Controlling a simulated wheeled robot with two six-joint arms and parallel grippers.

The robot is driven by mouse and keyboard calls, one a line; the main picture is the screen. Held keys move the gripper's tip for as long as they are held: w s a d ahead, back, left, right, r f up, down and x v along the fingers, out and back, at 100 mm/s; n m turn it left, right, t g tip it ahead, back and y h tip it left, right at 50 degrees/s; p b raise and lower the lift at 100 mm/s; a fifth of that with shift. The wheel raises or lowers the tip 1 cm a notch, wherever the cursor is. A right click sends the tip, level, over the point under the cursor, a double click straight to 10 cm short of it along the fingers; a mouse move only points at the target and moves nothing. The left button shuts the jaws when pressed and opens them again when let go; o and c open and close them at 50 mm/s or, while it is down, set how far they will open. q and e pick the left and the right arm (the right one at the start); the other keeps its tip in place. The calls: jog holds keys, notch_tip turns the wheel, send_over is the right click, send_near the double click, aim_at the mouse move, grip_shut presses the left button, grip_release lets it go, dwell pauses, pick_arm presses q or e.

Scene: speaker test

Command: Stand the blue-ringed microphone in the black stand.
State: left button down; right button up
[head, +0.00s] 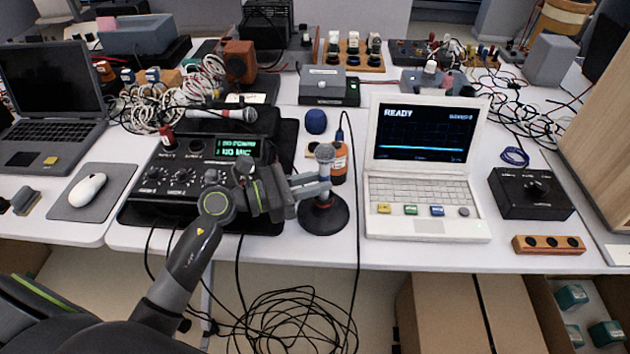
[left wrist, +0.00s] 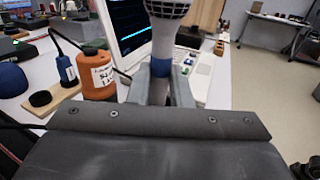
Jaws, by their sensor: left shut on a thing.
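The microphone (head: 325,153) stands upright with its grey mesh head on top. In the left wrist view the microphone (left wrist: 163,45) shows a blue ring below the head. My left gripper (head: 318,187) is shut on its body, with one finger on each side in the left wrist view (left wrist: 161,80). The black stand (head: 325,220), with a round base, is directly below the held microphone in the head view. The fingers hide part of the microphone's lower body, and I cannot tell whether its lower end is inside the stand. My right gripper is not in view.
An orange bottle (head: 340,160) stands just behind the microphone. A white laptop (head: 425,195) is close on the right, and a black mixer (head: 165,205) on the left. A second microphone (head: 215,115) lies on a black case behind. A dark cable runs down past the stand.

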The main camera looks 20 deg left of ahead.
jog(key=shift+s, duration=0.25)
pick_arm(q)
jog(key=c, duration=1.2)
grip_release()
jog(key=shift+c, duration=0.2)
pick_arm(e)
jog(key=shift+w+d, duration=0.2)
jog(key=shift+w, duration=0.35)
